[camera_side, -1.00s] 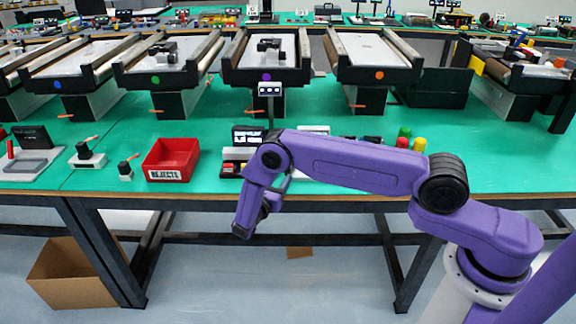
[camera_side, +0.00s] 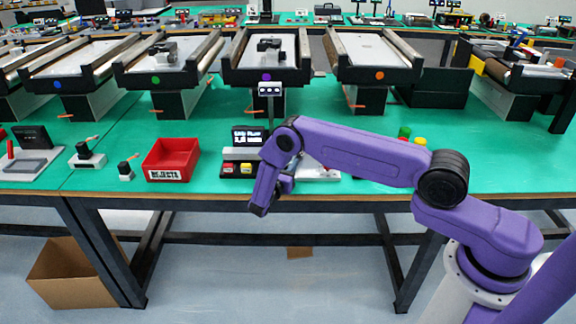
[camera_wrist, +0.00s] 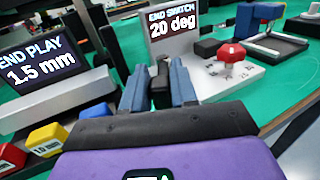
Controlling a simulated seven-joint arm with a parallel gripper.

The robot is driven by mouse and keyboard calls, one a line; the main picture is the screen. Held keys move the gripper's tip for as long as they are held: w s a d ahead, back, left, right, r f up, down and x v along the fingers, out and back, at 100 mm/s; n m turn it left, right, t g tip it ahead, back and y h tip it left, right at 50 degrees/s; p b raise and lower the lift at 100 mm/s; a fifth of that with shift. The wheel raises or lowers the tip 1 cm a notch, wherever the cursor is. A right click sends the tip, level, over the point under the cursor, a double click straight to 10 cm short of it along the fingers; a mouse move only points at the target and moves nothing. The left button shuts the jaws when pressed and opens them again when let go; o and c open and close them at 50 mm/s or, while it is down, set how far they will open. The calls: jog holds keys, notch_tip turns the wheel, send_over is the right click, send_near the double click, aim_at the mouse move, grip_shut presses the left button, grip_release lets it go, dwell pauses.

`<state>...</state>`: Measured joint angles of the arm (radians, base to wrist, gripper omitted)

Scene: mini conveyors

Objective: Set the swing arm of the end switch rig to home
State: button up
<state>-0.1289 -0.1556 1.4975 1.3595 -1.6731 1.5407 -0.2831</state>
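The end switch rig shows in the wrist view as a white plate (camera_wrist: 212,78) with scale marks, a red knob (camera_wrist: 231,52) and a dark block (camera_wrist: 206,47). Its display (camera_wrist: 172,85) reads "END SWITCH 20 deg". I cannot clearly make out the swing arm. In the side view the rig's pale base (camera_side: 320,173) is mostly hidden behind my arm. In the side view my gripper (camera_side: 270,205) hangs at the table's front edge.
Left of my gripper stands an end play display (camera_wrist: 40,65) reading 1.5 mm, with yellow (camera_wrist: 46,139) and red (camera_wrist: 10,157) blocks before it. A red rejects bin (camera_side: 171,158) stands further left. A black-framed device (camera_wrist: 272,45) lies beyond the rig. Green table shows between.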

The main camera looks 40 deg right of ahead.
grip_shut()
jog(key=shift+s+d+n+t+y, duration=0.35)
jog(key=shift+s+n+t+y, duration=0.25)
jog(key=shift+t, duration=0.35)
jog(key=shift+s+d+n+t+y, duration=0.4)
jog(key=shift+s+n+t, duration=0.15)
jog(key=shift+n+t, duration=0.35)
jog(key=shift+s+d+t, duration=0.25)
jog(key=shift+s+d, duration=0.3)
jog(key=shift+s, duration=0.15)
jog(key=o, duration=0.7)
grip_release()
jog(key=shift+o, duration=0.2)
jog(key=shift+a, duration=0.1)
jog(key=shift+s+a, duration=0.25)
jog(key=shift+a, duration=0.25)
jog(key=v, duration=1.6)
jog(key=shift+s+r, duration=0.2)
jog(key=shift+s, duration=0.05)
